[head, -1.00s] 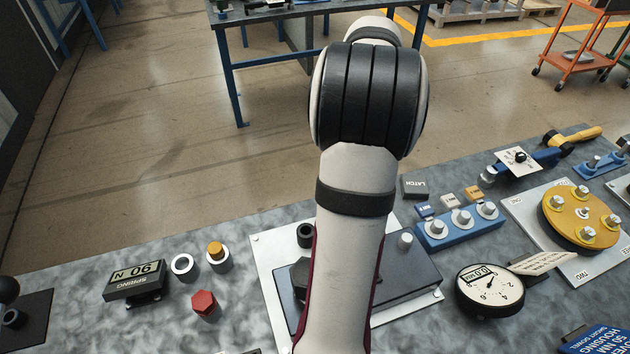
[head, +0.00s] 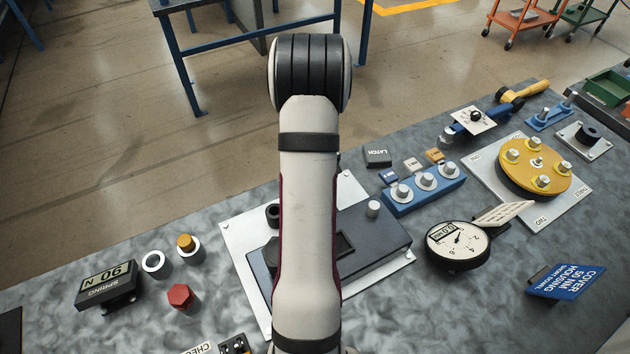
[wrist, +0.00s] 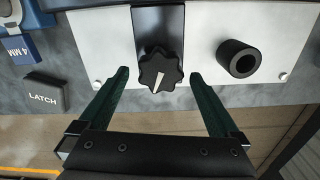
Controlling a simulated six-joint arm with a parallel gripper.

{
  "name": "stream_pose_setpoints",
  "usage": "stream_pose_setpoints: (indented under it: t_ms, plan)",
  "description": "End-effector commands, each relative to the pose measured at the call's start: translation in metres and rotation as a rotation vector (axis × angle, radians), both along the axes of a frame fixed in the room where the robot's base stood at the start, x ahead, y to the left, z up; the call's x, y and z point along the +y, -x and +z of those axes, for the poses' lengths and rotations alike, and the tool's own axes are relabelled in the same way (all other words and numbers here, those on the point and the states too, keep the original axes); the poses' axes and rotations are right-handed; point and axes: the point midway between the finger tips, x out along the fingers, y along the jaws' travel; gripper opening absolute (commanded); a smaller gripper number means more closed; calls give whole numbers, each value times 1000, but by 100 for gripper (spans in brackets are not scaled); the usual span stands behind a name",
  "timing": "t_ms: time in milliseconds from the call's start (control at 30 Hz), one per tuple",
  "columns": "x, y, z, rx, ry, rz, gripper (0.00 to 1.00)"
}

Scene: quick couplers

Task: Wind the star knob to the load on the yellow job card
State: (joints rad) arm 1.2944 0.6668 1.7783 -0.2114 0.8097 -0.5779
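In the wrist view, the black star knob (wrist: 160,71) with a white pointer mark sits on a dark block over a pale plate. My gripper (wrist: 159,77) is open, with one dark green finger on each side of the knob. I see gaps between fingers and knob.
A black ring post (wrist: 239,58) stands beside the knob. In the head view, a dial gauge (head: 457,243), a blue block with bolts (head: 424,190), a red hex part (head: 181,296) and a blue COVER HOUSING card (head: 566,282) stand around the fixture plate (head: 240,262).

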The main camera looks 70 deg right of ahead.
Motion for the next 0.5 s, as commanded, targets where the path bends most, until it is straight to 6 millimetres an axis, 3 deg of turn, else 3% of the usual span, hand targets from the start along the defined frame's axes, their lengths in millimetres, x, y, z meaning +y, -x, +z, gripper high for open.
stream_pose_setpoints:
  t_ms: [67,433,500]
  plan:
    - [0,0,0,0,0,0,84]
    - [0,0,1,0,0,0,17]
    - [0,0,1,0,0,-3,13]
